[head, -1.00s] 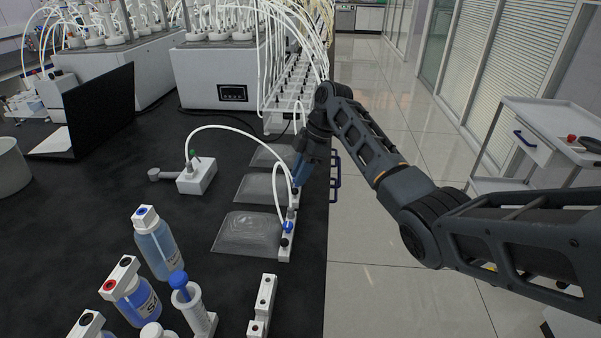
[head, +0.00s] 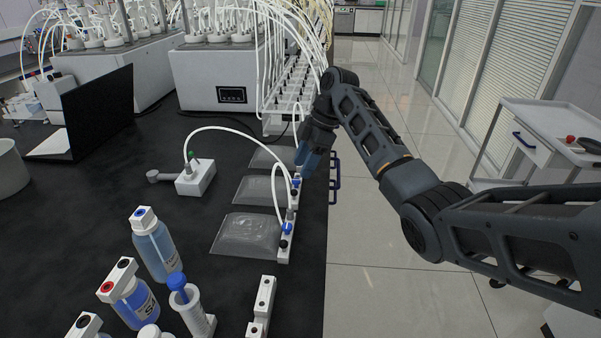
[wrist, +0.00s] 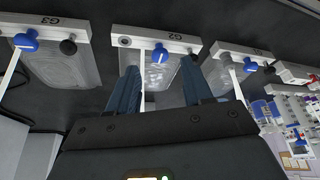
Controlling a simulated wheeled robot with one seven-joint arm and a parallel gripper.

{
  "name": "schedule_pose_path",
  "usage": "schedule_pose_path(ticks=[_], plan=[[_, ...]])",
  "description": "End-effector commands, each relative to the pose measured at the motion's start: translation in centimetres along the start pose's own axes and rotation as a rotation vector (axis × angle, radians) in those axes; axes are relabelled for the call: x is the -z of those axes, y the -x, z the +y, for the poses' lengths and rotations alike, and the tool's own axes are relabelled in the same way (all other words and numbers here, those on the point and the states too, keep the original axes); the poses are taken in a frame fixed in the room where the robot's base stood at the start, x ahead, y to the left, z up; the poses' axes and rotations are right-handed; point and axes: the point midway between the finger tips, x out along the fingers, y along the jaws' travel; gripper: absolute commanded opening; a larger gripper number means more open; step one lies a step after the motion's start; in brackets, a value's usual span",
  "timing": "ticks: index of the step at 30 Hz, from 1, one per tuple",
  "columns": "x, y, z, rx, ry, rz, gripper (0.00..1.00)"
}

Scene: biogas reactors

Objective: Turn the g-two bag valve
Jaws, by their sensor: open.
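My gripper (wrist: 159,68) is open and empty, pointing toward the valve. In the head view my gripper (head: 303,164) is just above the valve, apparently apart from it.
A near bag (head: 245,235) and white tubes crowd the bench edge. Bottles (head: 153,245) stand at front left. The floor aisle (head: 400,290) right of the bench is open.

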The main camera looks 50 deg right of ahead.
Motion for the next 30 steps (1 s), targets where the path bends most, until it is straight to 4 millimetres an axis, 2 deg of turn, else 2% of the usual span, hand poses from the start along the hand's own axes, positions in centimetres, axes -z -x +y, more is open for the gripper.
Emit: schedule_pose_path(ticks=[4, 10, 30], plan=[[0.0, 2.4, 0.1, -0.003, 0.001, 0.000, 0.50], [0.0, 4.1, 0.0, -0.001, 0.000, 0.000, 0.50], [-0.4, 4.0, 0.1, -0.016, -0.019, 0.004, 0.50]])
